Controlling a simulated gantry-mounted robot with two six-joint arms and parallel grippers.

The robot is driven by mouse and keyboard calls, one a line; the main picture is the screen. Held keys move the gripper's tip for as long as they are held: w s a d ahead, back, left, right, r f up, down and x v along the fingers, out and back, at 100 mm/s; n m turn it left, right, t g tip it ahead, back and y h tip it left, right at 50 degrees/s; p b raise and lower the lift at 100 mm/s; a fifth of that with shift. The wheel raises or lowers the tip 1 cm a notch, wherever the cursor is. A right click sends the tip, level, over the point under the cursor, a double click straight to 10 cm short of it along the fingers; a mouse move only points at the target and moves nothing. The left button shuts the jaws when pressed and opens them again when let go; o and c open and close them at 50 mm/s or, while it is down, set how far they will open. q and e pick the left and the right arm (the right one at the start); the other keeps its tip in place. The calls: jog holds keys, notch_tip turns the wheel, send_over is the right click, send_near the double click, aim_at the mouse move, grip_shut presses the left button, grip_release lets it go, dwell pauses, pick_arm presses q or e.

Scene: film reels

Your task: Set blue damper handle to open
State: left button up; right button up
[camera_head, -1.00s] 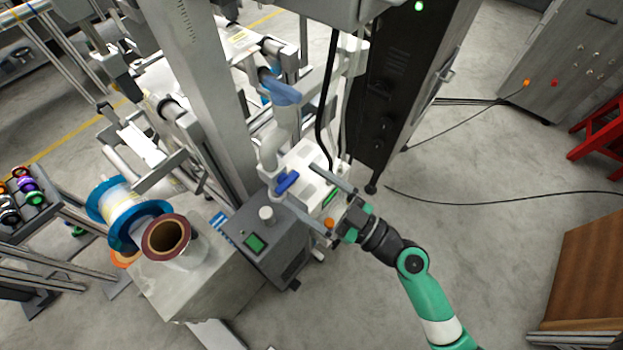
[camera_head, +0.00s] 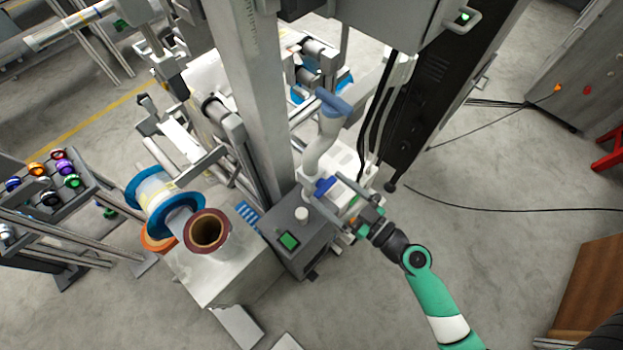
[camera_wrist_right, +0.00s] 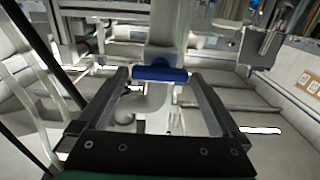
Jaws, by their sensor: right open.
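The blue damper handle (camera_head: 324,187) is a small blue bar at the base of a curved white duct (camera_head: 325,145), just behind a grey box. It also shows in the right wrist view (camera_wrist_right: 160,73), lying crosswise at the level of the fingertips. My right gripper (camera_head: 328,193) reaches in from the lower right with its fingers open. In the wrist view, its two fingertips (camera_wrist_right: 160,77) stand on either side of the handle, with no clear grip on it. Whether they touch it cannot be told. My left gripper is not in view.
A grey box (camera_head: 306,250) with a green button stands close to the handle. A brown reel (camera_head: 207,231) and a blue-flanged reel (camera_head: 160,200) are to the left. A tall black cabinet (camera_head: 425,95) stands behind on the right.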

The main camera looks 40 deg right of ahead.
jog(key=shift+w, duration=0.5)
jog(key=shift+s, duration=0.15)
jog(key=shift+c, duration=0.7)
jog(key=c, duration=0.9)
jog(key=shift+c, duration=0.2)
